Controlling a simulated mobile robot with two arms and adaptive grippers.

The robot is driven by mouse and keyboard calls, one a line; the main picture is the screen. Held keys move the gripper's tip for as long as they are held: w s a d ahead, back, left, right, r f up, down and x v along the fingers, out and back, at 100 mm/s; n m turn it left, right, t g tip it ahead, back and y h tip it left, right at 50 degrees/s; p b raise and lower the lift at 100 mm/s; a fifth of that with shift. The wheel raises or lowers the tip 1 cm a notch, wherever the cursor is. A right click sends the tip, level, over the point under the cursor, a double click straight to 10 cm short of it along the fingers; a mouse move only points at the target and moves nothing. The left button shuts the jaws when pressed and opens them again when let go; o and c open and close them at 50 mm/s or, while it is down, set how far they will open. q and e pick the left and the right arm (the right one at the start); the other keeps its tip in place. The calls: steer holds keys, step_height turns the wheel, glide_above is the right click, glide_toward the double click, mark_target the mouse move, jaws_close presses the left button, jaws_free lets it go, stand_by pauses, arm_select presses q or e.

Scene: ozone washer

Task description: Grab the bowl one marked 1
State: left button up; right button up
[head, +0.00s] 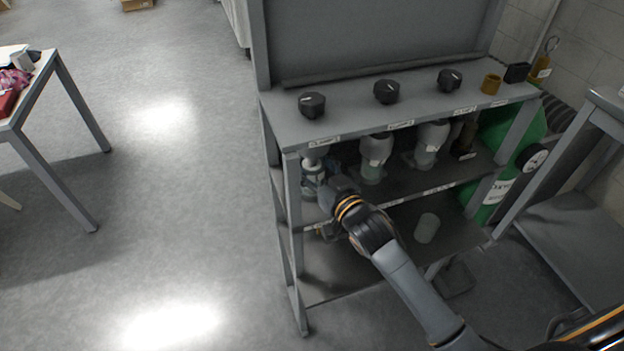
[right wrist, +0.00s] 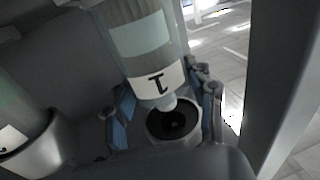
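In the head view my right gripper (head: 328,192) reaches into the shelf's left bay; the bowl is not clearly visible there. My left gripper is not in view.
The grey shelf (head: 355,118) has several black knobs on top and more hanging containers (head: 376,158) to the right. Its left post (right wrist: 275,85) stands close beside the gripper. A cup (head: 427,228) sits on the lower shelf.

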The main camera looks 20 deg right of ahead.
jaws_close()
steer(key=shift+r, duration=0.1)
